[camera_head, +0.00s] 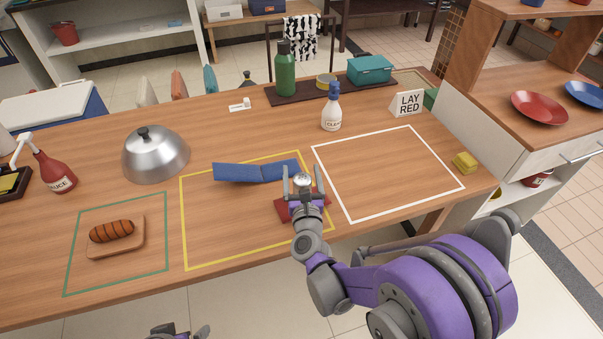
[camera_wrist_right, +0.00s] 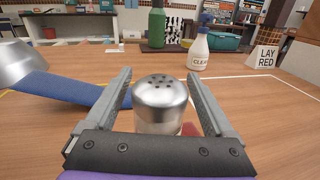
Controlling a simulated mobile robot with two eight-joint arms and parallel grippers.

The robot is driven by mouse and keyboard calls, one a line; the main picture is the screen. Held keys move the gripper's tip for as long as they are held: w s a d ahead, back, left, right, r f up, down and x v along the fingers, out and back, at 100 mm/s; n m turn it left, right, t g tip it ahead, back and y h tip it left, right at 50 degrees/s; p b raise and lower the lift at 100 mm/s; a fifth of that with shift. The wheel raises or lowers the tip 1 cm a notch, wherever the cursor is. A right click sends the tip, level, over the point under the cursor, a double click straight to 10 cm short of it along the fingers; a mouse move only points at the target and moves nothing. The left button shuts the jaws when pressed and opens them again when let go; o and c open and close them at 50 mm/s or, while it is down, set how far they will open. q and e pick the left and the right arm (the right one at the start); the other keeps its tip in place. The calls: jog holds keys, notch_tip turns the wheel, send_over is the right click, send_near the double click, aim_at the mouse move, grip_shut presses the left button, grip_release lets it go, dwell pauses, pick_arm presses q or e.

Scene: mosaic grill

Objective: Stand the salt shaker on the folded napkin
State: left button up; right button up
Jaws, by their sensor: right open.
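The salt shaker (camera_wrist_right: 160,105), with a silver domed top with holes, is between the fingers of my right gripper (camera_wrist_right: 160,98). The jaws are open, with a gap on each side of the shaker. In the head view the shaker's top (camera_head: 302,179) shows between the fingers of the right gripper (camera_head: 302,184). A red napkin (camera_head: 285,210) lies under and around the gripper, partly hidden; I cannot tell whether the shaker stands on it. A blue napkin (camera_head: 237,172) with a bend lies just behind. My left gripper (camera_head: 182,331) barely shows at the bottom edge.
A yellow outline surrounds both napkins, with an empty white outline to the right. A silver dome (camera_head: 155,157), a sausage on a board (camera_head: 135,243), a cleaner bottle (camera_head: 331,112), a "LAY RED" sign (camera_head: 408,102) and a yellow sponge (camera_head: 465,163) stand around.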

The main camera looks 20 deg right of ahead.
jog(key=shift+s+r, duration=0.1)
jog(key=shift+r, duration=0.1)
jog(key=s+a+n+g+y, duration=0.1)
jog(key=s+a+n+y, duration=0.1)
jog(key=s+n, duration=0.3)
jog(key=s+a+n+g+y, duration=0.2)
jog(key=s+n, duration=0.3)
jog(key=n, duration=0.5)
jog(key=s+a+f+n+g+y, duration=0.1)
jog(key=s+a+n+y, duration=0.2)
jog(key=s+n, duration=0.2)
jog(key=shift+a+n+g, duration=0.15)
jog(key=shift+n+g, duration=0.15)
jog(key=shift+n, duration=1.3)
jog(key=s+d+f+n+g+h, duration=0.1)
jog(key=s+d+f+n+g, duration=0.2)
jog(key=s+n, duration=0.4)
jog(key=s+d+f+n+g+h, duration=0.2)
jog(key=s+d+n+g, duration=0.3)
jog(key=s+n, duration=0.3)
jog(key=shift+d+f+h, duration=0.3)
jog(key=shift+d+f, duration=0.1)
jog(key=shift+f, duration=0.15)
